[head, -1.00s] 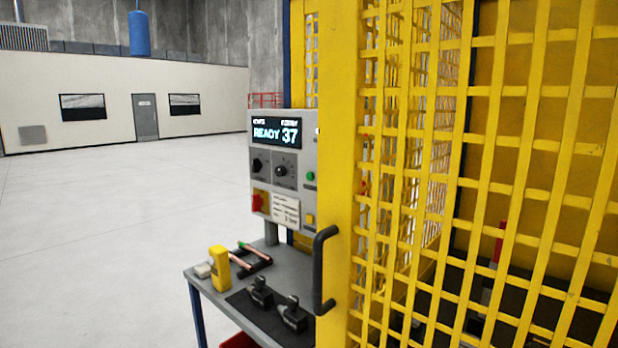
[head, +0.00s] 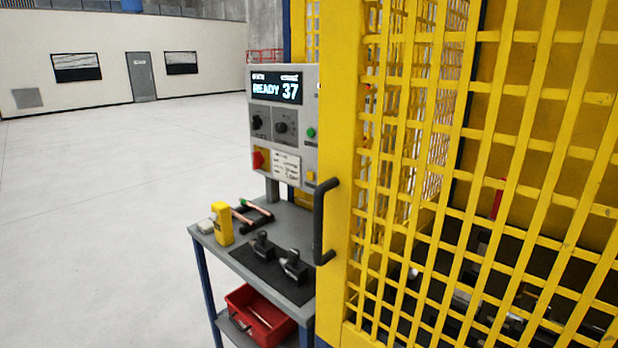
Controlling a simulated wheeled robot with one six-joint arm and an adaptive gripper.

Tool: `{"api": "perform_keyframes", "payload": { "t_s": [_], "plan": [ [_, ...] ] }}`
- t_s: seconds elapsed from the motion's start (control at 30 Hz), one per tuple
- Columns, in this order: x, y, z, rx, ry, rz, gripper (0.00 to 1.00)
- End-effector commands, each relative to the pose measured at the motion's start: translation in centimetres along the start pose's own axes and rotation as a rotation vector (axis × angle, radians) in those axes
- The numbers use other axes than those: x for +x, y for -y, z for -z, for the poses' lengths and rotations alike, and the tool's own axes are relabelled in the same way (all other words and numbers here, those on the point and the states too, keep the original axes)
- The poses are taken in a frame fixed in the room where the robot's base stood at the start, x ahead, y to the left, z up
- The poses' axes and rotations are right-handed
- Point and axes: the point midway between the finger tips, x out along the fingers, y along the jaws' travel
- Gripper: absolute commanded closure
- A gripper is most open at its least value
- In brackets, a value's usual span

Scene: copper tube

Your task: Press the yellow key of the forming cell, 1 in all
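The yellow key (head: 310,176) is a small square button at the lower right of the grey control panel (head: 283,122). The panel's display (head: 276,88) reads "READY 37". A green button (head: 310,133) sits above the yellow key, and a red switch (head: 258,160) is at the panel's lower left. The panel stands on a post beside the yellow mesh guard of the forming cell (head: 340,120). My gripper is not in view.
A grey cart (head: 215,243) below the panel holds a yellow device (head: 222,224), copper tubes on a black rack (head: 254,216) and black tools on a mat. A red bin (head: 258,316) is on its lower shelf. A black handle (head: 320,222) sticks out from the guard. Floor at left is clear.

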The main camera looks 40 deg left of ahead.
Motion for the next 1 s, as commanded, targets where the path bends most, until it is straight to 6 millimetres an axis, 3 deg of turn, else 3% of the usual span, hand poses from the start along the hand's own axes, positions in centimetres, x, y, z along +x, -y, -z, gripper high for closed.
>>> {"api": "perform_keyframes", "payload": {
  "t_s": [0.03,0.1,1.0],
  "plan": [
    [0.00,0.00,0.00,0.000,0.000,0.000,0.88],
    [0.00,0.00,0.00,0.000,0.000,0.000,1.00],
    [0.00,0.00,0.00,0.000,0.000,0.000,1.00]
  ]
}}
